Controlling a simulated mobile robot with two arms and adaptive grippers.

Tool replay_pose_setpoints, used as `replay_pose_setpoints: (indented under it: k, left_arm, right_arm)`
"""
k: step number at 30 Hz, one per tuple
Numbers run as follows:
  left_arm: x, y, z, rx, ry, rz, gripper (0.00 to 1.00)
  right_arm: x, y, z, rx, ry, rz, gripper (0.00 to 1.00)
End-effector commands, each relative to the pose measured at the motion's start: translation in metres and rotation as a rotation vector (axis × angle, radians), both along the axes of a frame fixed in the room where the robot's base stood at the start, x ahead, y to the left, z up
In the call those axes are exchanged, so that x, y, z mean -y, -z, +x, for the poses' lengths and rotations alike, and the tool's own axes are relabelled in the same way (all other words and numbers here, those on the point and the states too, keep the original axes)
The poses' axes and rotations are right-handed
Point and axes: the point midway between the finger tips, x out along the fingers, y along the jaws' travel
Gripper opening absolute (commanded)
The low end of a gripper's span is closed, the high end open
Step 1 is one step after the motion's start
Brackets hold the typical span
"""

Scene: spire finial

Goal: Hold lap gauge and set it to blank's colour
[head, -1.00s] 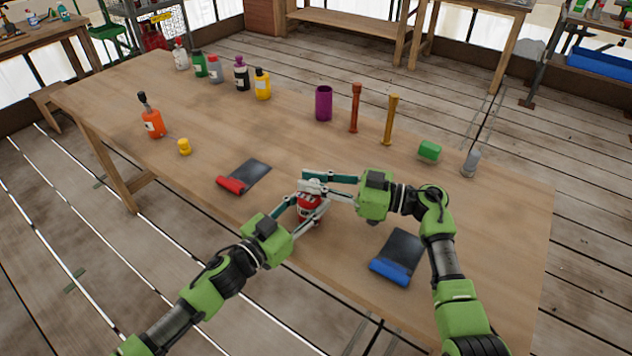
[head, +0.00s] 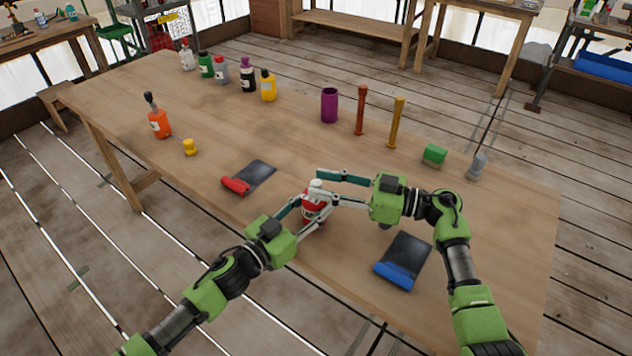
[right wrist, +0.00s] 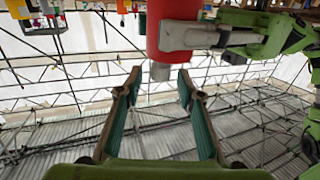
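A red piece with a pale top (head: 314,206), apparently the lap gauge, is upright above the near table edge. It also shows in the right wrist view as a red cylinder (right wrist: 180,38) with a grey tip. My left gripper (head: 308,208) is shut on its body, partly hiding it. My right gripper (head: 322,185) is open, its fingers on either side of the pale top, apart from it as far as I can see. In the right wrist view the open fingertips (right wrist: 157,80) flank the grey tip. Which piece is the blank I cannot tell.
A purple cup (head: 329,106), red-brown spindle (head: 361,112) and mustard spindle (head: 396,122) stand behind. A green block (head: 434,155) and grey piece (head: 477,167) are right. Red-edged (head: 236,185) and blue-edged (head: 394,275) dark pads lie nearby. Bottles line the far left.

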Motion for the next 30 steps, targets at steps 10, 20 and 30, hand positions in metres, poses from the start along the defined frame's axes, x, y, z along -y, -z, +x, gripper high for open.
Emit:
replay_pose_setpoints:
  k: [10,20,30]
  left_arm:
    - [0.0,0.001,0.0,-0.001,0.0,0.0,0.14]
    - [0.0,0.001,0.0,-0.001,0.0,0.001,0.14]
    - [0.0,0.001,0.0,-0.001,-0.001,0.001,0.49]
  right_arm:
    - [0.07,0.001,-0.021,-0.002,0.002,-0.004,0.35]
    - [0.092,0.001,-0.028,-0.001,0.001,-0.001,0.35]
    - [0.092,0.0,-0.028,-0.001,0.001,0.0,0.35]
